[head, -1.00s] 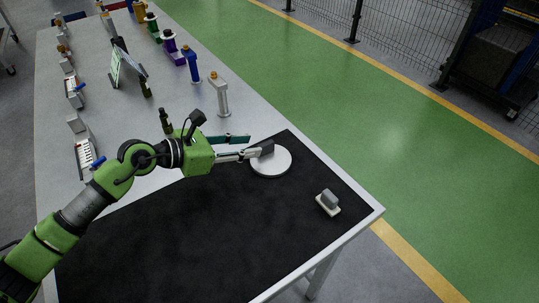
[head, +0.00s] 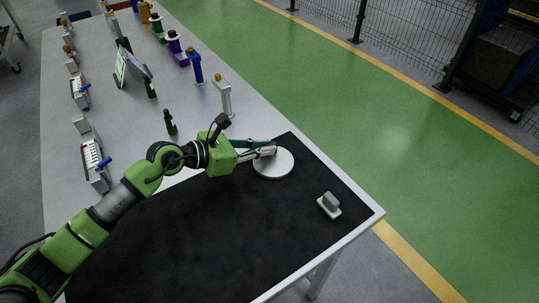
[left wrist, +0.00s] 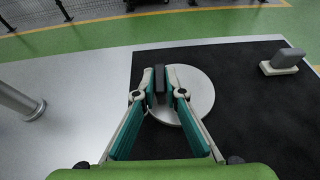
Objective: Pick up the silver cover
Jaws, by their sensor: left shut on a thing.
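The silver cover (head: 275,166) is a round pale disc with a dark grey block handle. It lies on the black mat (head: 200,230) near the mat's far edge. My left gripper (head: 270,151) reaches it from the left and is shut on the handle. In the left wrist view the two teal fingers (left wrist: 160,88) press on both sides of the upright handle, and the silver cover (left wrist: 199,92) shows beneath and to the right. I see no clear gap between cover and mat. My right gripper is not in view.
A small white block with a grey grip (head: 329,204) stands on the mat to the right. A silver post (head: 224,99) and dark green bottles (head: 169,122) stand behind my left arm. White racks (head: 95,160) line the left edge. The mat's front is clear.

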